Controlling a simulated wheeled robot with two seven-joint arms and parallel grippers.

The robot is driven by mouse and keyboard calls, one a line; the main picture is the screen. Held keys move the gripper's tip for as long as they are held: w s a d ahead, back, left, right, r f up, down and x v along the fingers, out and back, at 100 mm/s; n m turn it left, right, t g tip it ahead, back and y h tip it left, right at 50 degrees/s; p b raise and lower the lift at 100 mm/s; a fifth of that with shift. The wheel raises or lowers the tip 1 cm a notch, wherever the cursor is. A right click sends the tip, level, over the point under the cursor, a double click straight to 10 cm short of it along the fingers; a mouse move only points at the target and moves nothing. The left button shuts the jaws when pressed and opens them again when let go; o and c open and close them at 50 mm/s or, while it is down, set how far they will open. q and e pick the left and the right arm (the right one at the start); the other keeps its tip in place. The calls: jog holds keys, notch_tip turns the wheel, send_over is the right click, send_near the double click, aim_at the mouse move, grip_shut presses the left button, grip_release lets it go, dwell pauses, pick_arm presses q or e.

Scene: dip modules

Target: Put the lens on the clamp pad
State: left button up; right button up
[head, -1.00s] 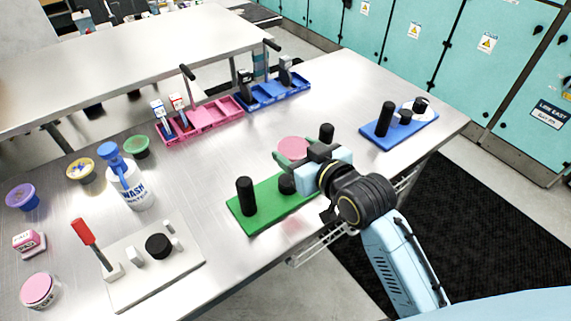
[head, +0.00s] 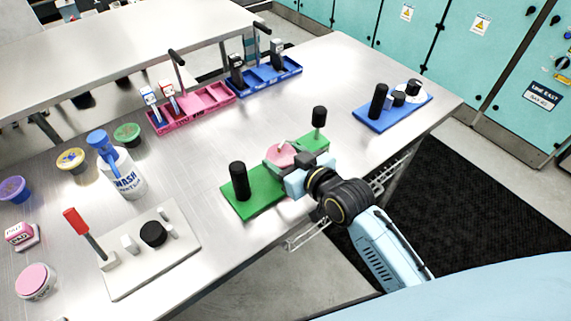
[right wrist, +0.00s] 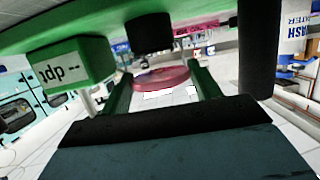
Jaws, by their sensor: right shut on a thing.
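The lens looks like a pink translucent disc (head: 282,155). My right gripper (head: 284,162) is shut on it, above the green board (head: 255,201). In the right wrist view, the pink disc (right wrist: 162,78) sits between the two green fingers (right wrist: 160,88). The likely clamp pad is the black round pad (head: 153,233) on a pale base plate (head: 145,266) at lower left. A clamp with a red lever (head: 82,226) stands tilted on that plate. My right gripper is well to the right of it. My left gripper is out of view.
Close to my right gripper stand a tall black post (head: 239,181) and a black knob on a rod (head: 319,117). A wash bottle (head: 124,178) stands between the clamp and the pink tray (head: 205,105). A blue board (head: 390,114) lies at right. Table is clear between the green board and clamp plate.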

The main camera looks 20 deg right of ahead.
jog(key=shift+f+p, duration=0.35)
jog(key=shift+f, duration=0.7)
jog(key=shift+f, duration=0.2)
jog(key=o, duration=0.9)
jog(key=shift+o, duration=0.2)
